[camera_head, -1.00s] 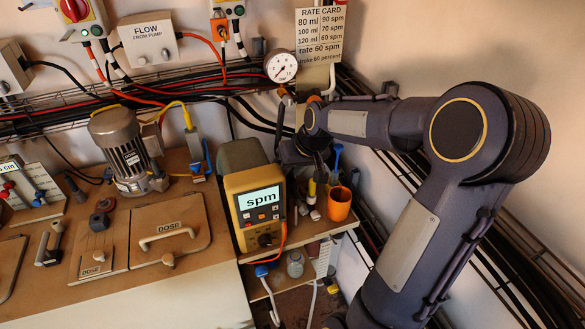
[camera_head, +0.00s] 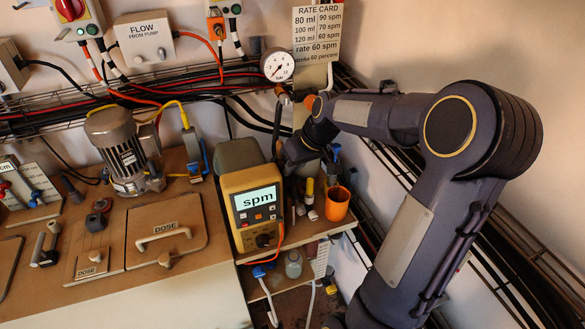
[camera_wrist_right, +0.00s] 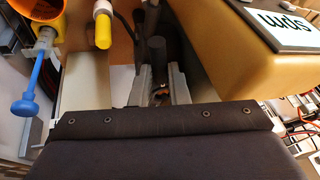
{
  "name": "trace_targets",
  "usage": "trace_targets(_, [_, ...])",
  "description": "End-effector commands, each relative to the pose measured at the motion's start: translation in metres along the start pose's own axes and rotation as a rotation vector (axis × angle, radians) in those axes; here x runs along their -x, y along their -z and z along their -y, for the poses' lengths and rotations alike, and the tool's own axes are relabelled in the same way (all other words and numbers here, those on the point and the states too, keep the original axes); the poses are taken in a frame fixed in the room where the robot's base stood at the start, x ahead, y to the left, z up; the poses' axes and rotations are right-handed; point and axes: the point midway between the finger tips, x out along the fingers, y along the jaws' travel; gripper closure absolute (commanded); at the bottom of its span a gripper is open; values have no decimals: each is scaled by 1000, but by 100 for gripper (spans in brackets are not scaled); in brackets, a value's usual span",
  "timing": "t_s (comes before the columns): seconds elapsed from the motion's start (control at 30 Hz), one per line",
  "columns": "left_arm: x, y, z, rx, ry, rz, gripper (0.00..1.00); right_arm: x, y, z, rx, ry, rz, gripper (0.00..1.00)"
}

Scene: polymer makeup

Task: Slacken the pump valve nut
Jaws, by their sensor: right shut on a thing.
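The dosing pump (camera_head: 252,203) is a yellow-brown unit with an "spm" display, standing at the bench's right end. Its display corner also shows in the right wrist view (camera_wrist_right: 285,22). My right gripper (camera_head: 288,166) is behind the pump's right side, left of the orange cup. In the right wrist view my right gripper (camera_wrist_right: 160,90) has its two grey fingers close together on a small, coppery-brown piece (camera_wrist_right: 161,95), apparently the pump valve nut. A dark upright cylinder (camera_wrist_right: 156,55) is just beyond it. The nut is hidden in the head view. My left gripper is not in view.
An orange cup (camera_head: 338,205) and a yellow-capped marker (camera_head: 309,190) stand close to the right gripper. A pressure gauge (camera_head: 277,65) and rate card (camera_head: 316,35) are above. Cables run along the wall rack. A motor (camera_head: 120,150) and a dose lid (camera_head: 165,240) are on the left.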

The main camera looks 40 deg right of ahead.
Motion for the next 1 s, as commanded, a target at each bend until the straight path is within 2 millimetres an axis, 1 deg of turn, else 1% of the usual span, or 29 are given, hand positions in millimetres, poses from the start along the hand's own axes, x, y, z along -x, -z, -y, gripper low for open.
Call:
trace_targets(0.3, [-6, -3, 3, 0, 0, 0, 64, 1, 6, -16, 265, 110, 58, 100])
trace_targets(0.6, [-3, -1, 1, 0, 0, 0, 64, 2, 14, -28, 503, 208, 112, 100])
trace_targets(0.8, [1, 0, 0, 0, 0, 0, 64, 1, 18, -33, 621, 257, 139, 100])
trace_targets(1.0, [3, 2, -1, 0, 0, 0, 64, 0, 22, -36, 695, 285, 155, 100])
